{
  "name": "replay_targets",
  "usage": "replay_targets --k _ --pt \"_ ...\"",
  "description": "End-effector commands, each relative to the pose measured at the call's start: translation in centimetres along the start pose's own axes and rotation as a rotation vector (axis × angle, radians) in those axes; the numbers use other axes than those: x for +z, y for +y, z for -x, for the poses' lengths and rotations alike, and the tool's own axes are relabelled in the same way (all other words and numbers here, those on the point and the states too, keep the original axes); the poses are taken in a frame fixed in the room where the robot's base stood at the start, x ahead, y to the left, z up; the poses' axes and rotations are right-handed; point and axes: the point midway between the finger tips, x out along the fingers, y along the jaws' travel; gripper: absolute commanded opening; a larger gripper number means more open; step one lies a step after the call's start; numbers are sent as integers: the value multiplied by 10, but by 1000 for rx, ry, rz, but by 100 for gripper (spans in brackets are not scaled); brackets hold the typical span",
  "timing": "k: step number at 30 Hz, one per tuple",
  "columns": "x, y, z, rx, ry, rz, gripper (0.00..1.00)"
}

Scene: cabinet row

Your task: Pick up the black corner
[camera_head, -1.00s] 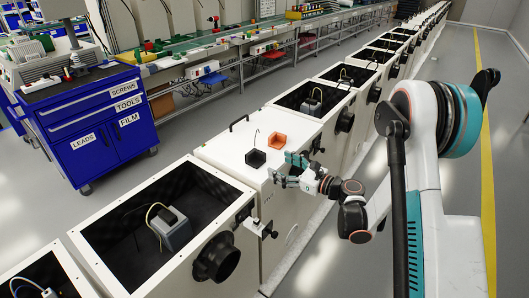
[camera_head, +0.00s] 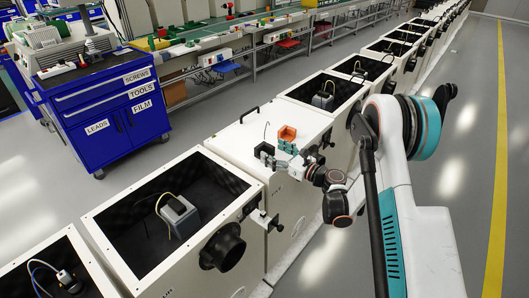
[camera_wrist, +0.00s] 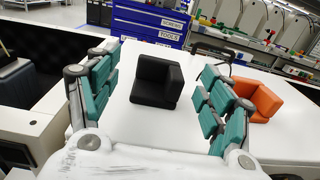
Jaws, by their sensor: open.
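The black corner (camera_wrist: 157,82) sits on the white cabinet top (camera_wrist: 150,141) in the wrist view. It is a small dark block with raised walls. In the head view the black corner (camera_head: 264,151) is partly hidden by my gripper (camera_head: 285,157). In the wrist view my gripper (camera_wrist: 158,98) is open, with teal finger pads on the left and right. The black corner shows between the pads, a little beyond them, with white surface visible on both sides.
An orange corner (camera_head: 287,133) stands close by on the same top, behind the right finger in the wrist view (camera_wrist: 258,99). A black handle (camera_head: 249,114) is at the top's far edge. An open cabinet with a grey device (camera_head: 180,218) adjoins on the left.

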Motion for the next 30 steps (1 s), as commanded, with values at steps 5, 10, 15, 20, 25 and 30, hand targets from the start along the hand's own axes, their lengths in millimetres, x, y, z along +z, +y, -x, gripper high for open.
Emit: replay_targets --k 5,10,15,20,25,30 --pt "-8 0 -22 3 0 0 73" --pt "-8 -1 -44 2 0 0 73" --pt "-6 -2 -51 0 0 0 73" --pt "-6 -2 -50 0 0 0 73" --pt "-6 -2 -50 0 0 0 35" --pt "-6 -2 -50 0 0 0 29"
